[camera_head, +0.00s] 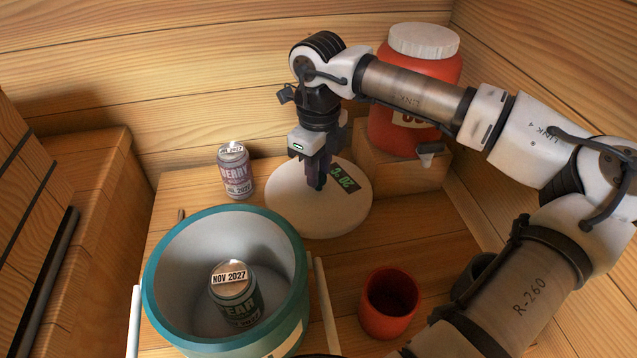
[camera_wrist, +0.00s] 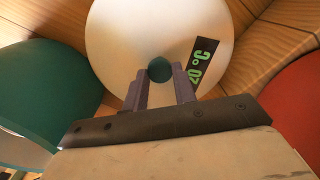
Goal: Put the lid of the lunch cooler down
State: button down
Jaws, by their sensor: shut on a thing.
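The lid (camera_head: 295,205) is a flat white disc with a dark label reading a green 20 °C. It lies level beside the cooler's far right side, at the table's back; I cannot tell whether it touches the table. My gripper (camera_head: 317,186) points down at the lid's middle. In the wrist view the fingers (camera_wrist: 159,74) are shut on the lid's small round teal knob (camera_wrist: 159,68), with the white lid (camera_wrist: 130,40) beyond. The lunch cooler (camera_head: 297,262) is a teal tub, open at the top, with a can (camera_head: 234,297) inside marked NOV 2027.
A berry can (camera_head: 235,172) stands left of the lid, behind the cooler. A red jar with a white cap (camera_head: 424,75) stands on a wooden block (camera_head: 400,172) at the back right. A red cup (camera_head: 389,303) stands right of the cooler. Wooden walls close off the back.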

jog(key=shift+f, duration=2.35)
jog(key=shift+f, duration=0.15)
jog(key=c, duration=1.1)
grip_release()
notch_tip(320, 180, up, 12)
jog(key=shift+r, duration=0.2)
